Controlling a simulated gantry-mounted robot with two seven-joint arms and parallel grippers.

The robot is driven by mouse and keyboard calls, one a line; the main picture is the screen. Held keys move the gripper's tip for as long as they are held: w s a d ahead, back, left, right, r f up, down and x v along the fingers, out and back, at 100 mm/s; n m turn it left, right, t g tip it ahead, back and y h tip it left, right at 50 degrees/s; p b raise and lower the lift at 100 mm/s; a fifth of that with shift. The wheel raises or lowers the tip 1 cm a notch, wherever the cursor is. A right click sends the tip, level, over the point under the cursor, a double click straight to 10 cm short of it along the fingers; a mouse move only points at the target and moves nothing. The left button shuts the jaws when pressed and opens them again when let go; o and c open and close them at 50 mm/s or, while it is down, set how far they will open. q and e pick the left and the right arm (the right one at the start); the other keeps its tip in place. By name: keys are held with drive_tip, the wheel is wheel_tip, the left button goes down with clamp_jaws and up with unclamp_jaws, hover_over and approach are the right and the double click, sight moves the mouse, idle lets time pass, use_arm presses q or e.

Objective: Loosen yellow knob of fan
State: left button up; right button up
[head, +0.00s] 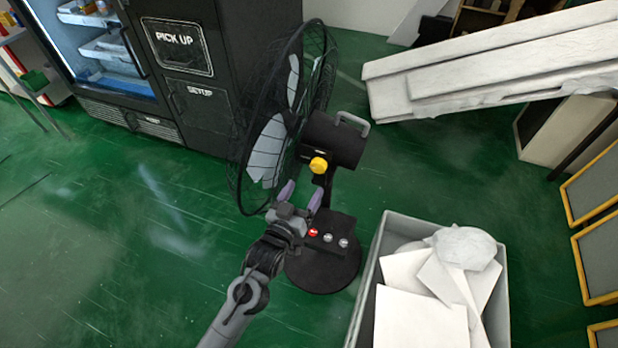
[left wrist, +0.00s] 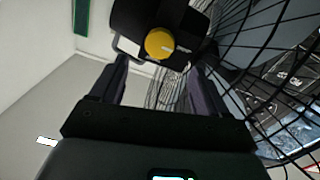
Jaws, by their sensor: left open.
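The black fan (head: 335,140) stands on a round base (head: 325,270) on the green floor, its wire cage facing left. Its yellow knob (head: 318,165) sits on the side of the motor housing. My left gripper (head: 301,194) is open and empty, just below the knob and apart from it. In the left wrist view, the yellow knob (left wrist: 159,43) shows ahead, beyond and between the two fingertips (left wrist: 158,70) of the gripper. The fan's cage is close to the right finger there. My right gripper is not in view.
A red button and two grey buttons (head: 328,238) are on the fan base. A grey bin (head: 365,300) full of white papers stands right of the base. A black vending machine (head: 185,80) is behind the fan at left. The floor at left is clear.

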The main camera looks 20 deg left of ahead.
use_arm(q)
drive_tip(key=shift+s, duration=1.05)
drive_tip(key=s+a+f+m+g+p, duration=0.15)
drive_tip(key=s+g+p, duration=0.4)
drive_tip(key=s, duration=0.85)
drive_tip(key=s+f+m+g+p, duration=0.2)
drive_tip(key=s+g, duration=0.7)
drive_tip(key=s, duration=0.6)
wheel_tip(320, 180, up, 38)
drive_tip(key=p, duration=3.8)
drive_tip(key=shift+w+r, duration=0.2)
drive_tip(key=shift+w, duration=0.15)
drive_tip(key=shift+a, duration=0.1)
